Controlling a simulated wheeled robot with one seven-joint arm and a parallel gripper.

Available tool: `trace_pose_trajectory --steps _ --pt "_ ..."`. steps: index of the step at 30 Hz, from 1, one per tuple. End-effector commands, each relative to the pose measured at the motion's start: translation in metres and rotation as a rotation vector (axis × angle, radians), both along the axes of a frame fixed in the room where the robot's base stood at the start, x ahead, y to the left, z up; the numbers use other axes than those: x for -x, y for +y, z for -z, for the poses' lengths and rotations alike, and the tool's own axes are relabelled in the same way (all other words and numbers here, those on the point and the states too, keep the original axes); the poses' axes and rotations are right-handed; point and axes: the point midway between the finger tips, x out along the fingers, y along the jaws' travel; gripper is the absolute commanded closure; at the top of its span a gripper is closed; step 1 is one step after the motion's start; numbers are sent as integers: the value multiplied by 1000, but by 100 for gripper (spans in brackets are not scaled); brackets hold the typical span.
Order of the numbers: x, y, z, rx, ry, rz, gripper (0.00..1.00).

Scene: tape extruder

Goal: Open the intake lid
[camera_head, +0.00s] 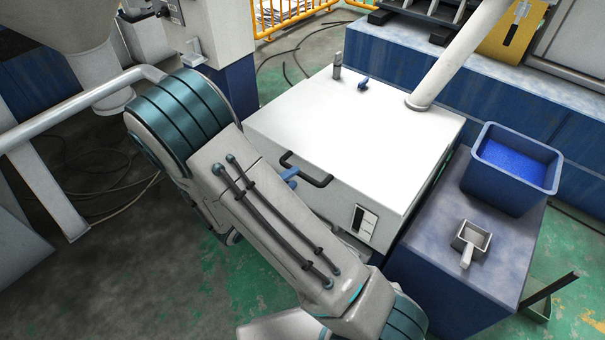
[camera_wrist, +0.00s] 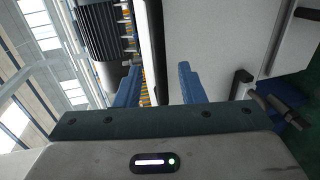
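The intake lid (camera_head: 350,125) is the broad white top of a boxy machine in the middle of the head view. It lies flat and looks closed. A pale panel (camera_wrist: 215,40) with dark handle-like parts lies beyond and right of the fingers.
A pale pipe (camera_head: 450,60) rises from the lid's back right corner. A blue bin of blue pellets (camera_head: 490,178) and a scoop (camera_head: 470,242) stand on a blue cabinet at right. A yellow railing (camera_head: 290,14) is behind. Green floor (camera_head: 205,290) shows at lower left.

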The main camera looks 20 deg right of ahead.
Motion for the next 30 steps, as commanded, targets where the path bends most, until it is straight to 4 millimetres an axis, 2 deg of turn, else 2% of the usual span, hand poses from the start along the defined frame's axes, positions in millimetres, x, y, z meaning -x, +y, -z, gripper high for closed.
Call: trace_pose_trajectory --steps 3,9,21,22,25,26,30 --pt "-14 -20 7 0 0 4 64" --pt "-29 -40 12 0 0 2 64" --pt "-34 -47 12 0 0 1 64" --pt "-34 -47 12 1 1 1 67" --pt "-34 -47 12 0 2 1 95" --pt "-34 -47 12 -1 2 1 100" --pt "-33 -43 14 -4 5 0 100"
